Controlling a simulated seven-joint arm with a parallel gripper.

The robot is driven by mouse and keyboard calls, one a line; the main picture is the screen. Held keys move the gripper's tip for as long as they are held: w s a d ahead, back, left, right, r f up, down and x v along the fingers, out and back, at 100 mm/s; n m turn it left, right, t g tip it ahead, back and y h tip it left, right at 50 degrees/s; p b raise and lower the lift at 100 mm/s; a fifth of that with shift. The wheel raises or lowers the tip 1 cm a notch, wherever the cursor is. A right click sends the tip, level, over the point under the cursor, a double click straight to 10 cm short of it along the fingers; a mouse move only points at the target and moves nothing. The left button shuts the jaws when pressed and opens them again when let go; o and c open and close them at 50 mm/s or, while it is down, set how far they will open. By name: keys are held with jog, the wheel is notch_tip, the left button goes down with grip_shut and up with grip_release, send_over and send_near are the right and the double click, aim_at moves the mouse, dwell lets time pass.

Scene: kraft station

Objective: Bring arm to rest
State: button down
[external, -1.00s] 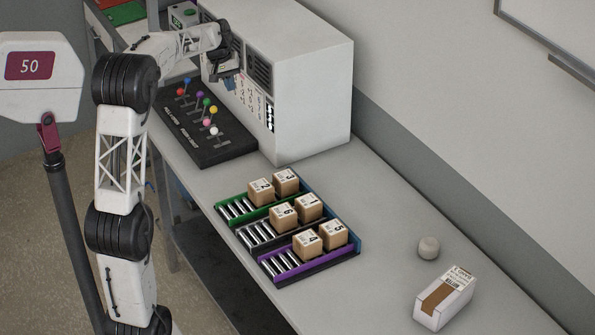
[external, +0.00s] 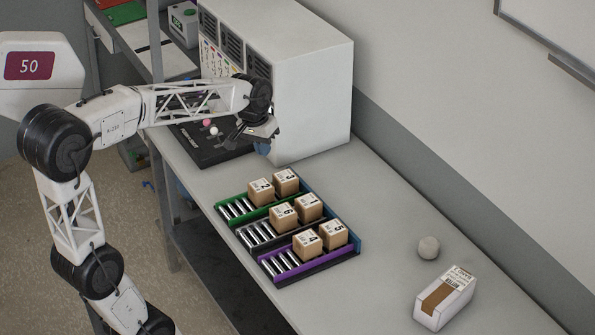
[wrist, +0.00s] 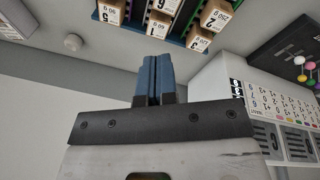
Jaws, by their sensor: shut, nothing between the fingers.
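My gripper (external: 263,148) is in the air in front of the white cabinet, near the right end of the black lever panel. In the wrist view its blue fingers (wrist: 152,78) are together with nothing between them. My arm reaches across from the left, and its forearm hides much of the lever panel in the external view.
A black panel (external: 215,155) with coloured knobs lies before the white cabinet (external: 315,95). A rack (external: 290,270) with green, grey and purple lanes holds several numbered boxes. A round grey object (external: 428,247) and a white carton (external: 443,300) stand at the right. The table between is clear.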

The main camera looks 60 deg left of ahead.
jog(key=s+d+f+m, duration=0.3)
jog(key=s+d+f, duration=0.1)
jog(key=s+d, duration=0.4)
jog(key=s+d+f+m, duration=0.2)
jog(key=s+d+f, duration=0.2)
jog(key=s+d, duration=0.5)
jog(key=shift+s+d+m+t+y, duration=0.3)
jog(key=shift+s+m, duration=0.1)
jog(key=shift+s, duration=0.7)
dwell(0.4)
